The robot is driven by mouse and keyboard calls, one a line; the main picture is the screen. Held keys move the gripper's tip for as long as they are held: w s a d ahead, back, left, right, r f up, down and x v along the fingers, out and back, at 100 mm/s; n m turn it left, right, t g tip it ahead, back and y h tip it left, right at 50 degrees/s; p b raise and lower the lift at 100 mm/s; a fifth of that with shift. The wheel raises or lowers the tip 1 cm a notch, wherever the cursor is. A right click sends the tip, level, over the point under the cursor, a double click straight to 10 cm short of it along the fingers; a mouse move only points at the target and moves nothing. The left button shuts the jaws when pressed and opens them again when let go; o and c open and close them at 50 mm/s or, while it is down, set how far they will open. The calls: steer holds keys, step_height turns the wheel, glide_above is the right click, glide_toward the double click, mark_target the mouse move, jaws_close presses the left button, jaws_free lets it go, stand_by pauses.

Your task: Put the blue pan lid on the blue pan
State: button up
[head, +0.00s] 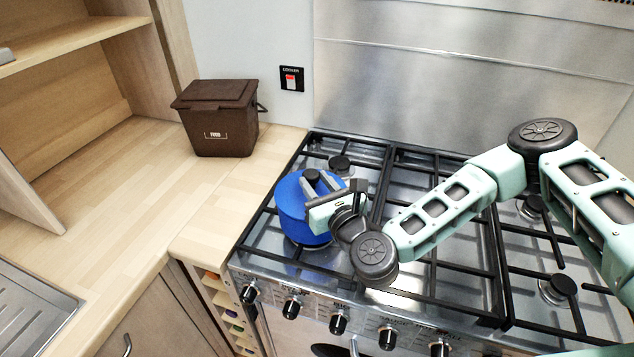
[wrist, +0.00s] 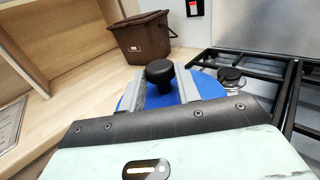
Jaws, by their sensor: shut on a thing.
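The blue pan (head: 300,229) stands on the front-left burner of the cooker. The blue pan lid (head: 289,190) is over the top of the pan and looks roughly level. I cannot tell whether its rim is fully seated. My gripper (head: 318,181) is above the lid, with its fingers shut on the lid's black knob (head: 312,175). In the wrist view the knob (wrist: 160,72) shows between the two grey fingers, with the blue lid (wrist: 188,88) below. My gripper hides the right part of the pan and lid.
A brown food bin (head: 218,118) stands on the wooden counter (head: 120,190) at the left. Black grates (head: 440,264) cover the hob around the pan. A steel backsplash (head: 450,80) rises behind. Control knobs (head: 338,323) line the cooker's front edge. The other burners are clear.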

steer(key=shift+f+b, duration=0.6)
steer(key=shift+b, duration=0.05)
stand_by(1.2)
steer(key=o, duration=1.2)
steer(key=shift+c, duration=0.2)
steer(key=shift+s, duration=0.1)
steer(key=p+v, duration=0.4)
steer(key=v, duration=1.3)
steer(key=shift+p, duration=0.4)
steer(key=shift+s+d, duration=0.1)
steer(key=shift+d, duration=0.05)
